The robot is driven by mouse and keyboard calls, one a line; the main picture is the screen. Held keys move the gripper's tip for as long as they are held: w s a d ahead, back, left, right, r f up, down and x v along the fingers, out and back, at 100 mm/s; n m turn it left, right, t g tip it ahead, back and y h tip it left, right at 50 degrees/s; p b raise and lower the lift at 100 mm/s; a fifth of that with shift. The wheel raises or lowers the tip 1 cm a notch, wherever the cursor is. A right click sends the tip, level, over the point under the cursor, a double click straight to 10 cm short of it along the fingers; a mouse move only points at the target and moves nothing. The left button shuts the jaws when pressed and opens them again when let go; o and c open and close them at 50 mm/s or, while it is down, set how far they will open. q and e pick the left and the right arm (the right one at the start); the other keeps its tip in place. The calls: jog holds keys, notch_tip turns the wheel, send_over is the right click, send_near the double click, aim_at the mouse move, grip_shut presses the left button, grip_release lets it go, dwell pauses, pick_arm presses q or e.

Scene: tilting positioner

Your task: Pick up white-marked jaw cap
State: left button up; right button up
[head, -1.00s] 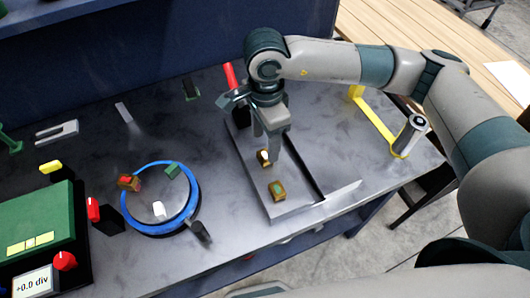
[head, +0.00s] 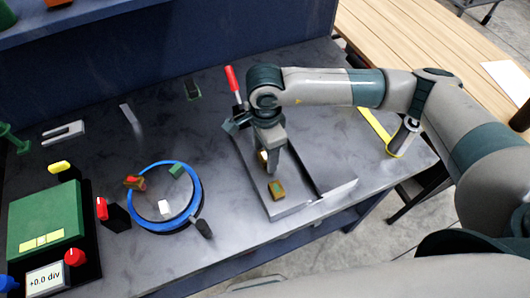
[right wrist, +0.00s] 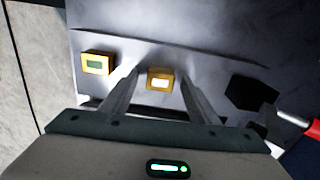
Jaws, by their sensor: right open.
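The white-marked jaw cap (right wrist: 160,79) is a small brass-coloured block with a white top mark. In the right wrist view it lies on the grey plate between the two fingers of my right gripper (right wrist: 158,92), which are apart on either side of it. In the head view my right gripper (head: 272,162) points down over the plate and mostly hides this cap (head: 263,156). A second brass cap with a green mark (head: 277,189) lies nearer the plate's front edge; it also shows in the right wrist view (right wrist: 97,64). My left gripper is not in view.
A round positioner with a blue rim (head: 140,222) stands to the left, bearing small blocks. A green box (head: 45,220) with a display is at far left. A red-handled tool (head: 232,80) stands behind the plate.

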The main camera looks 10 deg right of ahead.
aim_at(265, 155)
dwell(0.4)
jog(key=c, duration=1.2)
jog(key=shift+w+r+b, duration=0.1)
jog(key=shift+r+b, duration=0.65)
jog(key=shift+b, duration=0.05)
notch_tip(265, 155, up, 2)
jog(key=shift+r+b, duration=0.15)
jog(key=shift+b, duration=0.7)
jog(key=s+d+r+b, duration=0.1)
jog(key=d+r+b, duration=0.1)
jog(key=d, duration=0.3)
jog(key=s+d+r+b, duration=0.2)
jog(key=d+r, duration=0.3)
jog(key=d, duration=0.1)
jog(key=shift+s+b, duration=0.25)
jog(key=shift+b, duration=0.15)
